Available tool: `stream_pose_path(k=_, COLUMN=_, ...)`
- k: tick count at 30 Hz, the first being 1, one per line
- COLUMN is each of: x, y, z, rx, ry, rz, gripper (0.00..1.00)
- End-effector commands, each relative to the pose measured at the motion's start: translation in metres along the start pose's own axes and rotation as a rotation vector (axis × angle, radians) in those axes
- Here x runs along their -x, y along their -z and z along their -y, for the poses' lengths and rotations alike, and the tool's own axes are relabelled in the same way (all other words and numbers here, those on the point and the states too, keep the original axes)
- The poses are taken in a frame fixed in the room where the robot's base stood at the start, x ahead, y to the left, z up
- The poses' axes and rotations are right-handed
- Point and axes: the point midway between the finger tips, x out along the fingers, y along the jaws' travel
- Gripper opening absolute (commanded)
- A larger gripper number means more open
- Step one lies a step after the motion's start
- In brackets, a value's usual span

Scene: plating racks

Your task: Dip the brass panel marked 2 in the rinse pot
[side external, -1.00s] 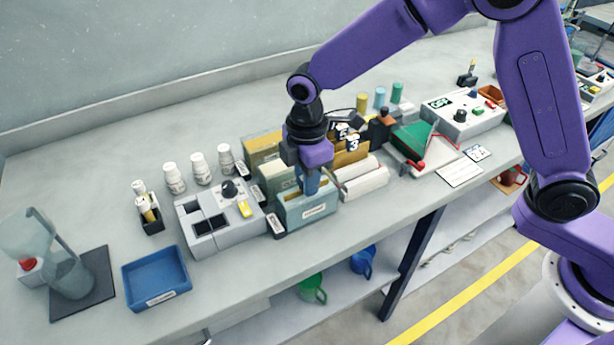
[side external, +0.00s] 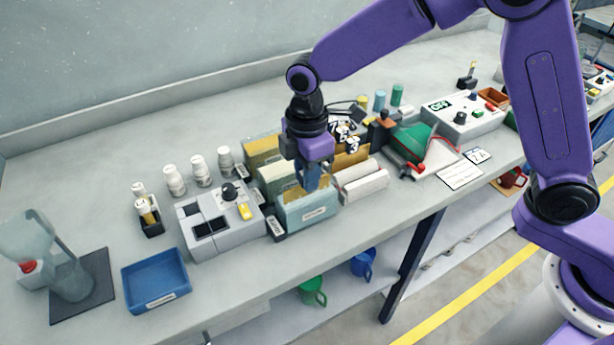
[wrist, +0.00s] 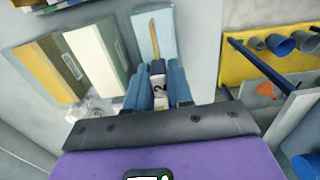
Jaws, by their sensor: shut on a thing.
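My gripper (side external: 307,178) is shut on the white tag of the brass panel marked 2, over the front light-blue pot (side external: 310,214). In the wrist view, the blue fingers of my gripper (wrist: 160,96) pinch the tag (wrist: 158,86), and its 2 is readable. The thin brass edge of the panel (wrist: 152,42) lies within the opening of the light-blue pot (wrist: 146,22). The panel's lower part is hidden by the pot walls. The pot's label is too small to read.
A cream-green pot (side external: 274,180) and a yellow pot (side external: 260,147) stand behind the light-blue one. A rack of tagged brass panels (side external: 350,158) and white rolls (side external: 366,186) are to the right. A grey control box (side external: 215,243) stands left. The blue tray (side external: 183,283) is empty.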

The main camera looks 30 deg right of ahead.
Motion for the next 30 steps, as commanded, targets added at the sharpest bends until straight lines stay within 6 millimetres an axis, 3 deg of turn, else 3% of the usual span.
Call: stream_pose_path(k=30, x=0.053, y=0.001, z=-0.001, rx=0.000, ry=-0.003, rz=-0.002, gripper=0.00)
